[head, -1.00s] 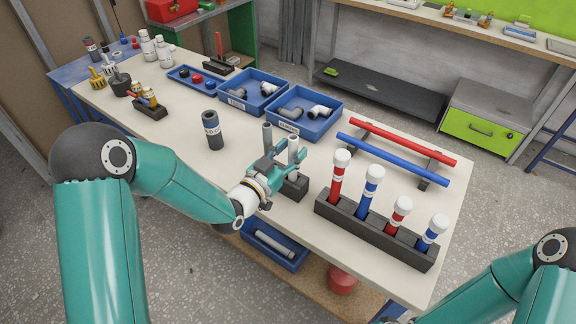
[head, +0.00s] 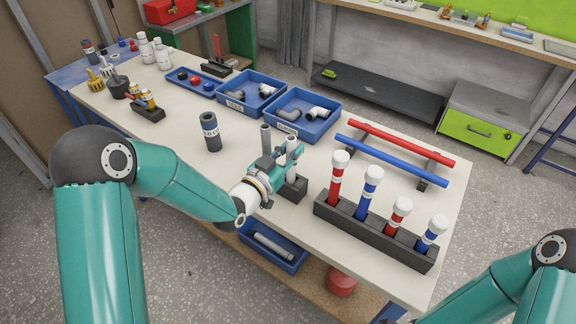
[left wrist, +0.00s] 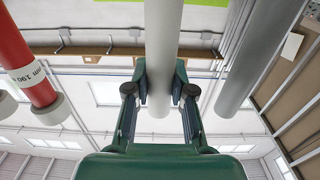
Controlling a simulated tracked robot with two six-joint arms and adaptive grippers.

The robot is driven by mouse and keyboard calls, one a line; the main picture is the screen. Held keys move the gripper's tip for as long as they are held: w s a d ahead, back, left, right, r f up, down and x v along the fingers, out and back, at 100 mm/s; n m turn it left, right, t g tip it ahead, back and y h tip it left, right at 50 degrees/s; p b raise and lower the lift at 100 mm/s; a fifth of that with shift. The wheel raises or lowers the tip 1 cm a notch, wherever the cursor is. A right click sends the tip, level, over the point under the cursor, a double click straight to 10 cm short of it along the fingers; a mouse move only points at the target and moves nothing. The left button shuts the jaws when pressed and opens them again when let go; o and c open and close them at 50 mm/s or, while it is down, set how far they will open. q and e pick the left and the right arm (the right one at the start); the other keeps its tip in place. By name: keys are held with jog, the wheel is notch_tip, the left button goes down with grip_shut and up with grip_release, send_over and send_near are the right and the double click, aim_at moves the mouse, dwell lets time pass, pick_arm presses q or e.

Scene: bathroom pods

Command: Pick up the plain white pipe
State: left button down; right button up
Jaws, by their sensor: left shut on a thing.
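The plain white pipe (head: 292,148) stands upright in a small dark holder (head: 296,188) near the middle of the bench. My left gripper (head: 283,161) is shut on it. In the left wrist view the white pipe (left wrist: 162,40) runs between the two fingers of the left gripper (left wrist: 160,88), which press on it from both sides. A grey pipe (head: 266,138) stands beside it and also shows in the left wrist view (left wrist: 252,55), apart from the fingers. My right gripper is out of view.
A dark rack (head: 375,236) with red and blue white-capped pipes stands close on the right. Behind are blue bins (head: 327,128) with fittings, and red (head: 400,142) and blue (head: 390,160) bars on supports. A dark labelled cylinder (head: 211,134) stands to the left.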

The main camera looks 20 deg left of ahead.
aim_at(291, 139)
pick_arm(q)
jog(key=shift+s+r+p, duration=0.15)
jog(key=shift+r+p, duration=0.15)
jog(key=shift+r, duration=0.8)
jog(key=shift+r+p, duration=0.7)
jog(key=shift+r, duration=1.65)
